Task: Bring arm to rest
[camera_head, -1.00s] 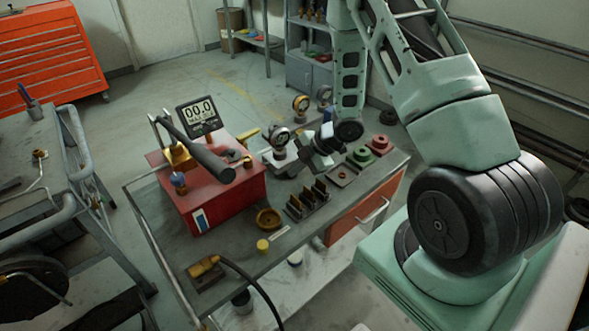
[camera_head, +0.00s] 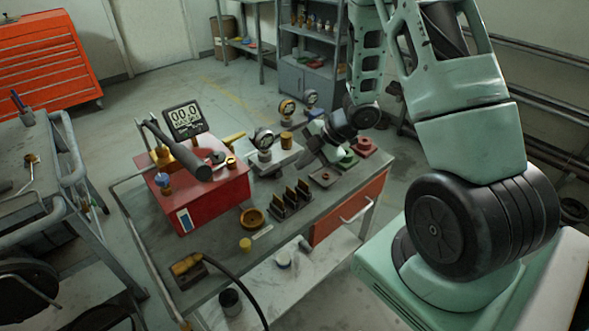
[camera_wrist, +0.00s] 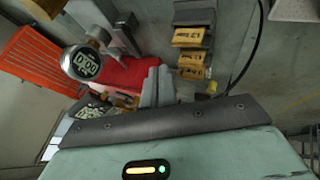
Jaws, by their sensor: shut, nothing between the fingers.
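My gripper (camera_head: 306,152) is at the end of my arm, low over the rear right part of the grey workbench (camera_head: 225,275). It points down and to the left, and no object shows in it. In the wrist view its shut fingers (camera_wrist: 158,85) stand in front of the red test box. The red box (camera_head: 218,200) sits on the bench with a long dark lever (camera_head: 180,150) and a digital display (camera_head: 184,117). I cannot tell whether the gripper touches anything on the bench.
Round gauges (camera_head: 264,138) stand behind my gripper. A rack of dark, brass-topped pieces (camera_head: 290,201) is in front. A black cable (camera_head: 243,281) crosses the front edge.

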